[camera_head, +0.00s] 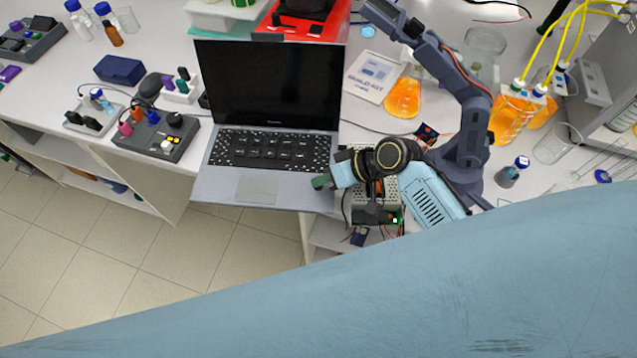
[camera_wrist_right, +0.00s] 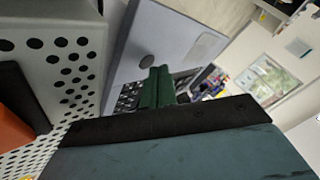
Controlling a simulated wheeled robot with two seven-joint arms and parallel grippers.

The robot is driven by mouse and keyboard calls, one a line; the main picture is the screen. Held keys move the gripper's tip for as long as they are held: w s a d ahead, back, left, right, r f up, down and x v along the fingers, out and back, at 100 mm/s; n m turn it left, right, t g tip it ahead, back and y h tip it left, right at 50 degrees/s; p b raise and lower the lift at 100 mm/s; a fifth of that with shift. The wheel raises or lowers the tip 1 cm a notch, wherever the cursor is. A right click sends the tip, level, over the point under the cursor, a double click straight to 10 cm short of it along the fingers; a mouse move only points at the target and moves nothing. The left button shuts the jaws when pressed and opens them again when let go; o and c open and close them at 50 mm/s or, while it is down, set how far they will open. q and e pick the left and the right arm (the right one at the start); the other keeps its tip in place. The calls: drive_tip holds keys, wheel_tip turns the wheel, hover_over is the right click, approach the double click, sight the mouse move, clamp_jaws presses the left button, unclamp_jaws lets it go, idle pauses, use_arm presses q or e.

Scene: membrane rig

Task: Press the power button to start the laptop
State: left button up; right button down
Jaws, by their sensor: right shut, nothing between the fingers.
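The open laptop stands on the white bench in the head view, with a black screen (camera_head: 268,85) and a dark keyboard (camera_head: 270,150) on a grey base (camera_head: 215,185). My right gripper (camera_head: 322,182) is over the base's right front corner, its green fingers shut and empty. In the right wrist view the shut green fingers (camera_wrist_right: 158,88) are close to the laptop's grey surface (camera_wrist_right: 175,35). A dark round spot, perhaps the power button (camera_wrist_right: 147,61), shows just beyond the tips. I cannot tell whether they touch. No button is discernible in the head view. My left gripper is not in view.
A perforated metal box (camera_head: 362,210) is close to the laptop's right side; it also shows in the wrist view (camera_wrist_right: 60,60). A dark-blue desktop arm (camera_head: 465,140) and an orange flask (camera_head: 402,98) stand right. A switch box (camera_head: 160,140) is left.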

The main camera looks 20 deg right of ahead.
drive_tip(key=shift+f, duration=0.3)
drive_tip(key=shift+s+f, duration=0.25)
drive_tip(key=shift+f, duration=0.05)
idle(0.6)
drive_tip(key=shift+w+r+p, duration=0.15)
drive_tip(key=shift+r+p, duration=0.45)
drive_tip(key=shift+r, duration=0.15)
wheel_tip(320, 180, up, 5)
drive_tip(key=p, duration=0.4)
drive_tip(key=shift+w+f, duration=0.1)
drive_tip(key=shift+f, duration=0.1)
drive_tip(key=shift+r, duration=0.8)
